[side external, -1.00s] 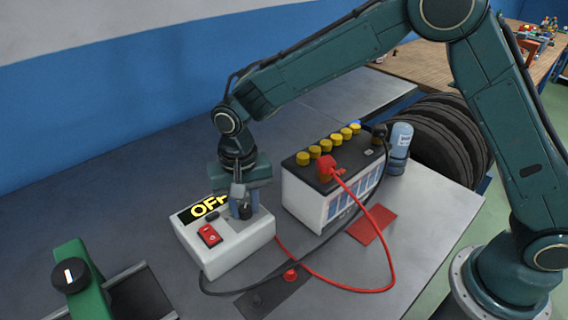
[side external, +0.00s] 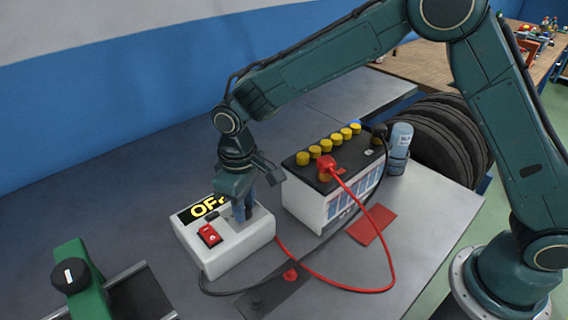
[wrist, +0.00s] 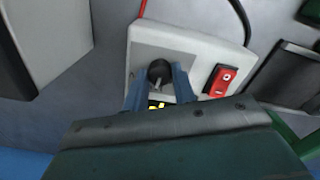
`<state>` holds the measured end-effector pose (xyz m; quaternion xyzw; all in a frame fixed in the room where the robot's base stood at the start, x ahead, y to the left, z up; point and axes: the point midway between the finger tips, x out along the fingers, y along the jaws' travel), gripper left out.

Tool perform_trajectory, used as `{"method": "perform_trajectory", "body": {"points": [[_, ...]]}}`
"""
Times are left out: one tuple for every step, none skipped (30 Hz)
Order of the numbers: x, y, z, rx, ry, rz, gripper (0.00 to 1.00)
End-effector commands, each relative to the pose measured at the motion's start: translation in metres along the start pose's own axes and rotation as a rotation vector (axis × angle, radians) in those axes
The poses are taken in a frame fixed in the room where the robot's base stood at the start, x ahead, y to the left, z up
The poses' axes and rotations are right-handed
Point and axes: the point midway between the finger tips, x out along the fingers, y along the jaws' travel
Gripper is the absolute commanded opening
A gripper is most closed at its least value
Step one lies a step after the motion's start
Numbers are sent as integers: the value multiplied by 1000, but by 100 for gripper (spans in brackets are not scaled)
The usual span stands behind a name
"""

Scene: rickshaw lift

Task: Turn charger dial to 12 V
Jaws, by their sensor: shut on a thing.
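The white charger (side external: 228,250) sits on the grey bench, with a black display (side external: 203,208) whose yellow letters begin "OF"; the rest is hidden by my gripper. A red rocker switch (side external: 210,236) is on its top; it also shows in the wrist view (wrist: 221,79). The round black dial (wrist: 159,71) with a pale pointer line is on the charger's top in the wrist view. My gripper (side external: 243,215) points down over the charger, its blue-grey fingers shut on the dial, one on each side in the wrist view (wrist: 159,84). The setting the pointer marks cannot be read.
A white battery (side external: 335,190) with yellow caps stands right of the charger, a red clamp (side external: 325,165) on its top. Red and black cables (side external: 385,275) loop across the bench front. A blue bottle (side external: 400,142) stands beyond the battery. A green fixture (side external: 80,285) is at front left.

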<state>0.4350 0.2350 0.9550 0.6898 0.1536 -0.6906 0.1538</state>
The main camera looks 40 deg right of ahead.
Motion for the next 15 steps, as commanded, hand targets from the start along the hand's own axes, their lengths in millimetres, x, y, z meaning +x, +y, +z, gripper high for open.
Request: {"method": "perform_trajectory", "body": {"points": [[-1, 0, -1, -20, 4, 0, 4], [-1, 0, -1, -32, 4, 0, 4], [-1, 0, -1, -46, 4, 0, 4], [-2, 0, -1, -54, 4, 0, 4], [-2, 0, -1, -62, 4, 0, 4], [-2, 0, -1, -71, 4, 0, 4], [-2, 0, -1, -75, 4, 0, 4], [-2, 0, -1, -79, 4, 0, 4], [-2, 0, -1, -82, 4, 0, 4], [-2, 0, -1, -84, 4, 0, 4], [-2, 0, -1, -86, 4, 0, 4], [-2, 0, -1, -87, 5, 0, 4], [-2, 0, -1, -87, 5, 0, 4], [-2, 0, -1, -87, 5, 0, 4], [-2, 0, -1, -87, 5, 0, 4]]}}
